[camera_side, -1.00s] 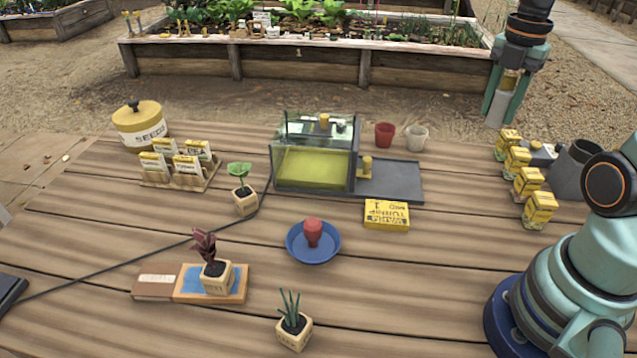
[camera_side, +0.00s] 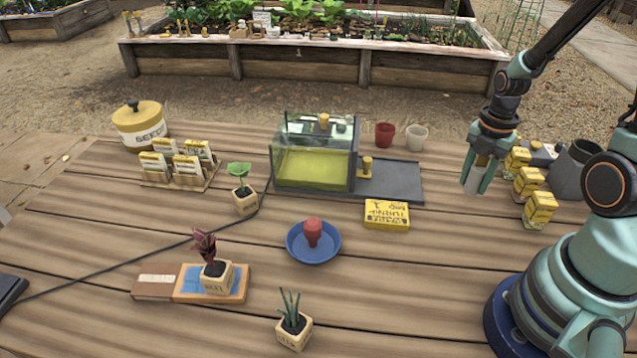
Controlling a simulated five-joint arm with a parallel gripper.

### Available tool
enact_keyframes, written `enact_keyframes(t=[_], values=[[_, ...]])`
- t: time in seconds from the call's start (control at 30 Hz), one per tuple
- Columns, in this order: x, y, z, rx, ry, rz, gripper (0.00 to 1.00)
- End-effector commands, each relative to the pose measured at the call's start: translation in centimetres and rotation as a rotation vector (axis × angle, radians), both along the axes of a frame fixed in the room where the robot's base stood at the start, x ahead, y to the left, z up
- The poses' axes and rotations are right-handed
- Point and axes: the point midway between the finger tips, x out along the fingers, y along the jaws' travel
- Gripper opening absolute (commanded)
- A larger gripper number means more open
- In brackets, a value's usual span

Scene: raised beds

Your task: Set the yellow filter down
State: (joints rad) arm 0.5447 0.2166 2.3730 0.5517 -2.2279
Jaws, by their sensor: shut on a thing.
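My gripper (camera_side: 478,182) points down at the right of the table, left of the yellow boxes, and is shut on a small piece. I take this piece to be the yellow filter (camera_side: 473,180). Only its pale grey lower part shows between the fingers, and the rest is hidden by them. I cannot tell whether its lower end touches the table. A glass tank (camera_side: 313,160) with a yellow-green layer inside stands left of the gripper. A dark grey tray (camera_side: 398,183) lies between the tank and the gripper.
Several yellow boxes (camera_side: 540,209) stand right of my gripper, by a grey jug (camera_side: 575,165). Red (camera_side: 384,135) and white (camera_side: 417,137) pots stand behind the tray. A yellow packet (camera_side: 387,214) and blue dish (camera_side: 313,243) lie in front. Bare planks (camera_side: 430,270) lie at front right.

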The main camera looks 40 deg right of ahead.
Motion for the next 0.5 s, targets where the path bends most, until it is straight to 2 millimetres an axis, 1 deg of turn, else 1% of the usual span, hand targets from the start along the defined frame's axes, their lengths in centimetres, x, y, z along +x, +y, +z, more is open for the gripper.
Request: enact_keyframes(t=[0.13, 0.3, 0.4, 0.5], values=[[-0.1, 0.1, -0.9, 0.002, 0.002, 0.0, 0.0], [-0.1, 0.1, -2.9, 0.003, 0.004, 0.0, 0.0], [0.0, 0.0, -3.6, 0.001, 0.002, 0.0, 0.0], [0.0, 0.0, -3.8, 0.0, 0.0, 0.0, 0.0]])
